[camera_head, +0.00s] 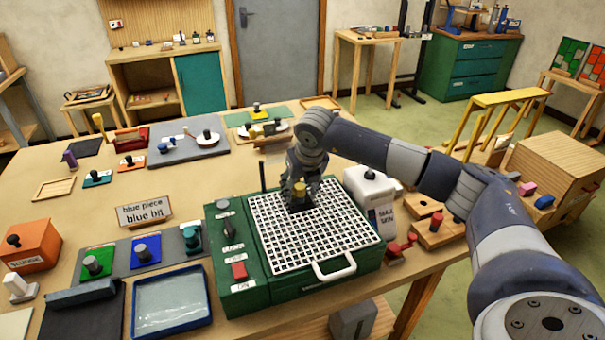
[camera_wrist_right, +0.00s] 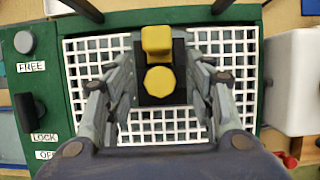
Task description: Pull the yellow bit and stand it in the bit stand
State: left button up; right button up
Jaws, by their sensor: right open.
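The yellow bit (camera_head: 300,190) is on the white grid of the green machine (camera_head: 235,290), and my right gripper (camera_head: 303,183) is over it. In the right wrist view the yellow bit (camera_wrist_right: 159,80) has an eight-sided yellow knob and a yellow block on a black base. The fingers of my right gripper (camera_wrist_right: 162,72) are open, one on each side of the knob; I cannot tell whether they touch it. A grey strip (camera_head: 118,270) at the left holds grey-knobbed pieces on green and blue squares; I cannot tell whether it is the bit stand. My left gripper is out of view.
A sign (camera_head: 145,212) reads "blue piece blue bit". A blue-rimmed tray (camera_head: 170,328) lies left of the machine.

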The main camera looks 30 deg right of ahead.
jog(key=shift+f, duration=0.35)
jog(key=shift+w+f, duration=0.1)
jog(key=c, duration=0.4)
grip_shut()
jog(key=shift+c, duration=2.1)
grip_release()
grip_shut()
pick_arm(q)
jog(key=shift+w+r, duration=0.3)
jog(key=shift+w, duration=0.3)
pick_arm(e)
jog(key=shift+r, duration=0.2)
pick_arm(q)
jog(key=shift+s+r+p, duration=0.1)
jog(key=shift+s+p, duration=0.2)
pick_arm(e)
jog(key=shift+r, duration=0.4)
